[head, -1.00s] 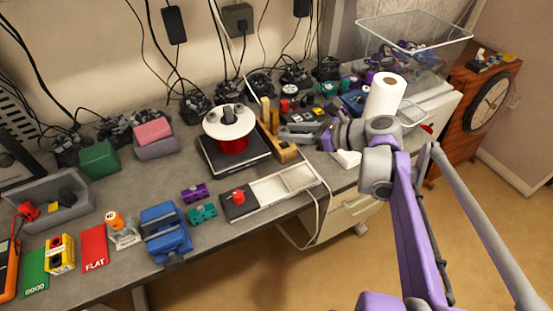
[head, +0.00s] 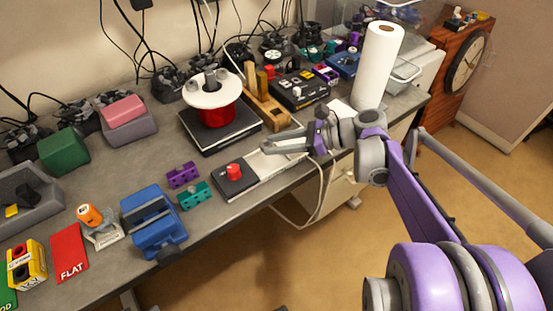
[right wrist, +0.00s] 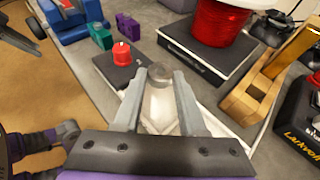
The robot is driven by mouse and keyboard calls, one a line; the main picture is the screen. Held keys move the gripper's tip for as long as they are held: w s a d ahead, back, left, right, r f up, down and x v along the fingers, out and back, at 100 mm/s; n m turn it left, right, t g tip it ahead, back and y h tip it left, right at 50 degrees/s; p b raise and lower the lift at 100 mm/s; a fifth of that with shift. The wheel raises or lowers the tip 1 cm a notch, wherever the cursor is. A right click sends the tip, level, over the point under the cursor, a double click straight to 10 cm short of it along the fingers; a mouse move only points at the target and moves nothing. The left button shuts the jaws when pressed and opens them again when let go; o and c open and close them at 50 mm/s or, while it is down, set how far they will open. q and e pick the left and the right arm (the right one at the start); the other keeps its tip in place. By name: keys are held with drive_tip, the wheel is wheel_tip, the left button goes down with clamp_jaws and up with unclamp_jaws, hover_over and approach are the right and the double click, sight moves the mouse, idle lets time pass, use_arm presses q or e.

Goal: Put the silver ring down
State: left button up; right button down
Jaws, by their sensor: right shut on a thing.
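My right gripper (head: 270,148) comes in from the right, over the pale framed panel of a flat board at the bench's front. Its long grey fingers also show in the right wrist view (right wrist: 160,80). They are shut on the silver ring (right wrist: 160,71), a small grey round piece between the fingertips. In the head view the ring is too small to make out clearly. Whether it touches the board beneath cannot be told.
A red knob (head: 234,172) stands on the board's dark end (head: 222,188), close left of the fingertips. A red spool with a white top (head: 217,110) on a black scale (head: 205,136) and a wooden stand (head: 262,106) are behind. Teal (head: 195,195) and purple (head: 183,175) blocks lie left.

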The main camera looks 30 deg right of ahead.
sight(277, 163)
drive_tip(key=shift+f+b, duration=0.4)
drive_tip(key=shift+f, duration=2.15)
drive_tip(key=shift+f, duration=0.2)
drive_tip(key=shift+c, duration=2.4)
unclamp_jaws()
drive_tip(key=shift+r, duration=0.1)
drive_tip(key=shift+r, duration=0.15)
drive_tip(key=v, duration=1.2)
drive_tip(key=shift+p, duration=0.35)
